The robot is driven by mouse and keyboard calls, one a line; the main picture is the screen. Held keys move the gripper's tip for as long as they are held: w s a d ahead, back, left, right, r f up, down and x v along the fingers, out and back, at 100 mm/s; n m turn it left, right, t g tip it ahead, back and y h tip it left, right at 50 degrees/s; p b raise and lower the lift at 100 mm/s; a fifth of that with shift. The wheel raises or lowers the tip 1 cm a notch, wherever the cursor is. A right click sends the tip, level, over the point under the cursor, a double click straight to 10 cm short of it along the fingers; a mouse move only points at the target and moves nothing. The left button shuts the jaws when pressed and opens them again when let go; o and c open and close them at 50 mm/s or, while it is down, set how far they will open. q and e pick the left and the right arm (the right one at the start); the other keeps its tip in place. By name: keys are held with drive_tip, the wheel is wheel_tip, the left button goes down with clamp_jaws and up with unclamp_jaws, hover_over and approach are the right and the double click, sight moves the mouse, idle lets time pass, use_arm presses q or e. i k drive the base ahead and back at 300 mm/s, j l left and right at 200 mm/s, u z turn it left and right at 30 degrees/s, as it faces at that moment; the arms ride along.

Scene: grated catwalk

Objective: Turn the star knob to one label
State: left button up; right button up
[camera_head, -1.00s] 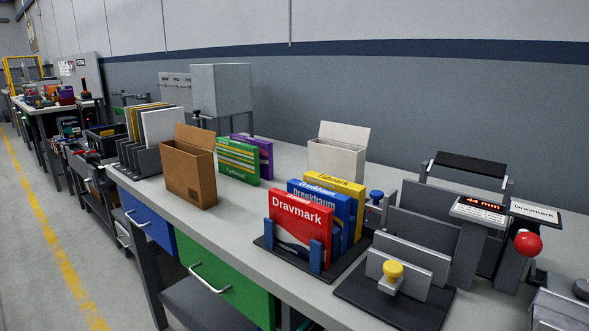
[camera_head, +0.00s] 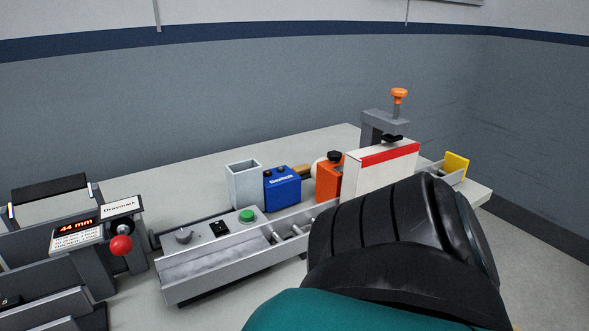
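A small grey knob (camera_head: 184,236) sits at the left end of a long grey machine panel (camera_head: 225,264); its shape is too small to make out clearly, and no label beside it is readable. A black knob (camera_head: 334,156) tops an orange block (camera_head: 329,182) farther right. I cannot tell for certain which of these is the star knob. Neither of my grippers is in view. A large black ribbed arm link with a teal part fills the lower right and hides part of the machine.
A green button (camera_head: 246,216) and black switch (camera_head: 219,229) share the panel. Behind stand a grey open bin (camera_head: 245,186) and blue box (camera_head: 282,188). A white red-striped box (camera_head: 380,172) and orange-topped clamp (camera_head: 399,96) are right. A red ball handle (camera_head: 121,245) is left.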

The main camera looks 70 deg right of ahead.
sight(334, 156)
drive_tip(key=z, duration=2.65)
drive_tip(key=u, duration=0.5)
drive_tip(key=l+u, duration=0.15)
drive_tip(key=u, duration=0.25)
drive_tip(key=l+u, duration=0.2)
drive_tip(key=u, duration=0.25)
drive_tip(key=l+u, duration=0.15)
drive_tip(key=u, duration=0.25)
drive_tip(key=k+l+u, duration=0.15)
drive_tip(key=l+u, duration=0.15)
drive_tip(key=k+l+u, duration=0.3)
drive_tip(key=l, duration=0.2)
drive_tip(key=i+l, duration=0.05)
